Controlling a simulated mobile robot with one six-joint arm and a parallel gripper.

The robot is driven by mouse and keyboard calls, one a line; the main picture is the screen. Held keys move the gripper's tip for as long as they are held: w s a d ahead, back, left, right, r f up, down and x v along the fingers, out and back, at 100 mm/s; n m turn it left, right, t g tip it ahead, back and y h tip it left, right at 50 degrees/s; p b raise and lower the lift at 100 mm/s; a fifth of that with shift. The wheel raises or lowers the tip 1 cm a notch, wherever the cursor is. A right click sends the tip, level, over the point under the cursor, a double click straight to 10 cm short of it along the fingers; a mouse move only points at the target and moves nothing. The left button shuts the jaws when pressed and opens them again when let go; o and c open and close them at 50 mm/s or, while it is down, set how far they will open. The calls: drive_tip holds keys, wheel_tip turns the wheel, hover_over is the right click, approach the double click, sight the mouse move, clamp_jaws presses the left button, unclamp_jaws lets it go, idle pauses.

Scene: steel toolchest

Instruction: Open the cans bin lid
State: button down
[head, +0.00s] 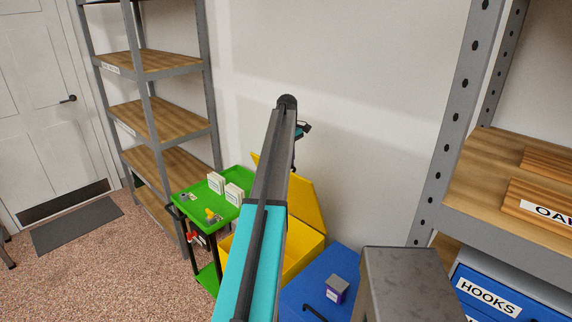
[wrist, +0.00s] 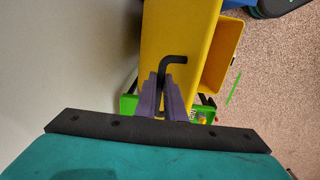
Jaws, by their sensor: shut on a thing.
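The yellow bin (head: 305,258) stands behind my arm in the head view, and no label on it can be read. Its yellow lid (head: 308,198) is raised, tilted up towards the wall, and the bin's mouth shows partly below it. In the wrist view the lid (wrist: 180,30) fills the upper middle, with the bin body (wrist: 218,62) to its right. My gripper (wrist: 164,82) has its purple fingers shut on the black lid handle (wrist: 174,60). In the head view my arm hides part of the bin and the gripper is not clearly seen.
A blue bin (head: 360,262) with a black handle (head: 314,313) stands to the right, a small purple box (head: 337,289) on it. A green cart (head: 205,205) with small items stands left. Shelves (head: 165,120) stand behind the cart, and another rack (head: 510,165) is at right.

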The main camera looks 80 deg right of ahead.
drive_tip(key=c, duration=2)
unclamp_jaws()
drive_tip(key=shift+s+a+f, duration=0.1)
drive_tip(key=shift+s+f, duration=0.15)
drive_tip(key=shift+f, duration=0.2)
drive_tip(key=shift+o, duration=0.8)
drive_tip(key=shift+w+r, duration=0.2)
drive_tip(key=shift+r, duration=0.1)
